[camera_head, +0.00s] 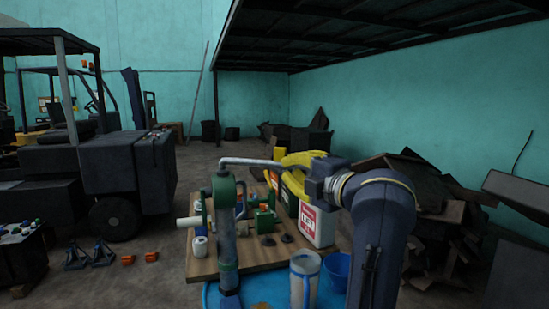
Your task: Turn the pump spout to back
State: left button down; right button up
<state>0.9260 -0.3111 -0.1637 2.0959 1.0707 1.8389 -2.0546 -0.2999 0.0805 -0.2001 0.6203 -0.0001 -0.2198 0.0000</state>
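The pump (226,230) stands upright in front of the wooden board, with a green head and a grey and green barrel. Its grey spout (250,162) points right from the top. The spout's tip lies between or just behind the fingers. I cannot tell whether they touch it or are closed on it.
The wooden board (262,258) carries several cans and bottles, including a red and white canister (317,224). A clear jug (304,279) and a blue bucket (336,270) stand near the front. A forklift (115,170) is at left, scrap (455,230) at right.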

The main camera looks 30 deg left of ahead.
aim_at(275, 156)
pick_arm(q)
jog(key=shift+w+a, duration=1.35)
jog(key=shift+a, duration=0.3)
jog(key=shift+w+a, duration=1.4)
jog(key=shift+a, duration=0.2)
jog(key=shift+w+a, duration=1.35)
jog(key=shift+a, duration=0.3)
jog(key=shift+a, duration=0.1)
